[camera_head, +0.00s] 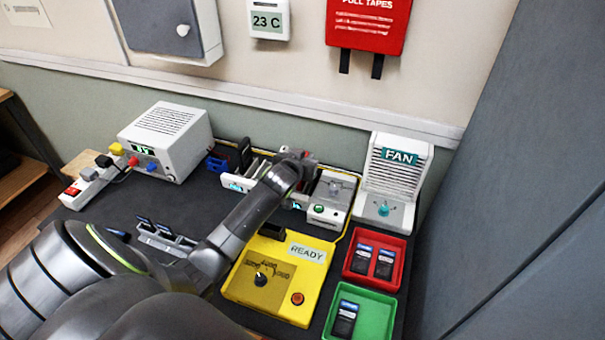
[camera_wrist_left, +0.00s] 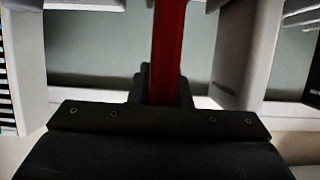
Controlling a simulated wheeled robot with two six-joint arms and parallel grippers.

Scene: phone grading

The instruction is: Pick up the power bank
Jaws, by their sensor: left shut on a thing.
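My left arm reaches in from the lower left across the table. Its gripper (camera_head: 299,168) is at the row of white units at the back, right of the middle. In the left wrist view a narrow red slab (camera_wrist_left: 168,45), seen edge-on, stands upright in front of the dark palm. It appears to be the power bank, and my left gripper is shut on it. In the head view the gripper and the wrist hide most of it. Whether it still touches a unit below I cannot tell. My right gripper is not in view.
A yellow READY box (camera_head: 245,292) stands in front of the gripper. The white FAN unit (camera_head: 370,208), a red tray (camera_head: 384,243) and a green tray (camera_head: 372,310) with dark devices are at the right. A white power supply (camera_head: 168,140) and power strip (camera_head: 90,184) are at the left.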

